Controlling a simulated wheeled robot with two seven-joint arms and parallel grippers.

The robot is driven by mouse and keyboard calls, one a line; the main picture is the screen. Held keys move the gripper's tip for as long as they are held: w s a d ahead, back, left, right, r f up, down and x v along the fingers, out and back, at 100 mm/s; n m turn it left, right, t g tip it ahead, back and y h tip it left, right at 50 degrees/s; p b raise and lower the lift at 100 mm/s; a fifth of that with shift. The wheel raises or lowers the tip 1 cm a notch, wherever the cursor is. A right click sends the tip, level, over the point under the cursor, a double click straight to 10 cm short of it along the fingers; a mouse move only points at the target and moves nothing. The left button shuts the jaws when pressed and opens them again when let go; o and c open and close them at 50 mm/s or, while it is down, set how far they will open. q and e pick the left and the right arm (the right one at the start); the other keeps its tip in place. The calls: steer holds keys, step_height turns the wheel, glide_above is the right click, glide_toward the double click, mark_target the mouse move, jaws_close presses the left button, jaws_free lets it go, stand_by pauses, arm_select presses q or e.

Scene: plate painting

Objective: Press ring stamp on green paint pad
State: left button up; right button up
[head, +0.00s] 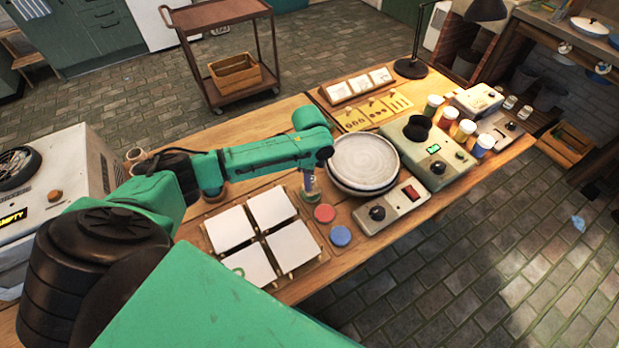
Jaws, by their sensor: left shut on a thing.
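My left gripper (309,180) points down at the end of the green arm, beside the plate stack. It is shut on the ring stamp, which is small and mostly hidden by the gripper. The stamp's lower end is close above or on the spot behind the red paint pad (324,213); I cannot tell if it touches. The blue paint pad (341,236) lies in front of the red one. My right gripper is not in view.
White square tiles (270,208) lie on a wooden board left of the pads; the nearest bears a partial green mark.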

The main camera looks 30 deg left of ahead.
arm_select(q)
steer(key=shift+f, duration=0.1)
steer(key=shift+f, duration=0.4)
stand_by(0.4)
stand_by(0.6)
steer(key=shift+s, duration=0.1)
stand_by(1.0)
step_height(320, 180, up, 7)
steer(key=p, duration=0.8)
steer(key=shift+r, duration=0.1)
steer(key=shift+f, duration=0.2)
